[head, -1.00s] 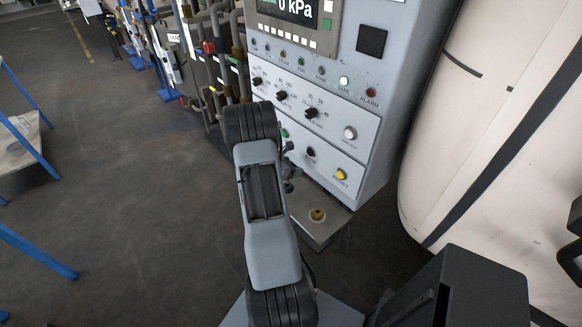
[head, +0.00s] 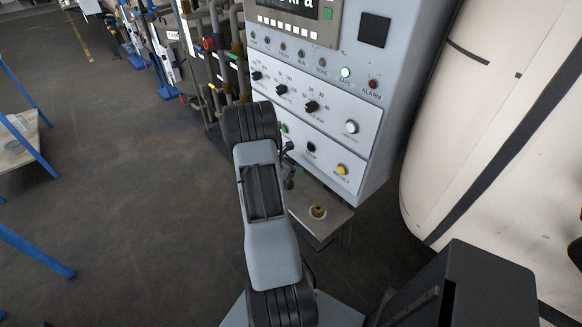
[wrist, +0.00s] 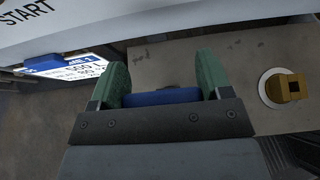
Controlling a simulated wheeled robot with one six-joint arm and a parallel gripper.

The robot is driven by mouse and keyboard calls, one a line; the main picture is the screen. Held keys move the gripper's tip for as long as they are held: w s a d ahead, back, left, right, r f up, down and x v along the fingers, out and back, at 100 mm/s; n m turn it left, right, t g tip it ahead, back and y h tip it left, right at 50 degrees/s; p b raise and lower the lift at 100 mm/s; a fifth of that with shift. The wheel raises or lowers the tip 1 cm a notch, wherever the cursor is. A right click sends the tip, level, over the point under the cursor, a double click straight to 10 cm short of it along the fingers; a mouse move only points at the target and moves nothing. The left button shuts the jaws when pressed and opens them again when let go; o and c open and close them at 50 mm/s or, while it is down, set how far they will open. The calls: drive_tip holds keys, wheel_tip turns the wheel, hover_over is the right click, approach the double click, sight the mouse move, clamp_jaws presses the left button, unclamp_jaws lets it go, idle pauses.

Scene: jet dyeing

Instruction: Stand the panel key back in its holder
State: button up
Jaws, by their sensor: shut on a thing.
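My gripper (wrist: 160,76) shows in the wrist view with its two green fingers on either side of a blue piece (wrist: 162,97). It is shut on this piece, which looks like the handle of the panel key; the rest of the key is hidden. To the right, a brass block with a dark square opening sits on a white disc on a grey shelf; it looks like the holder (wrist: 285,88). The holder also shows in the head view (head: 318,211), on the shelf below the panel. My gripper is apart from it, to its left.
The grey control panel (head: 375,130) with knobs and lamps rises above the shelf (head: 325,228). A big pale vessel (head: 475,110) stands at the right. Pipes and valves (head: 225,60) are behind. A blue-framed table (head: 20,140) is at the left, with open floor between.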

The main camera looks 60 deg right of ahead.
drive_tip(key=shift+f+b, duration=0.5)
drive_tip(key=shift+f, duration=0.05)
drive_tip(key=o, duration=1.1)
drive_tip(key=v, duration=1.3)
drive_tip(key=shift+w+a+r+b, duration=0.15)
drive_tip(key=shift+a+r+b, duration=0.1)
drive_tip(key=shift+a+b, duration=0.1)
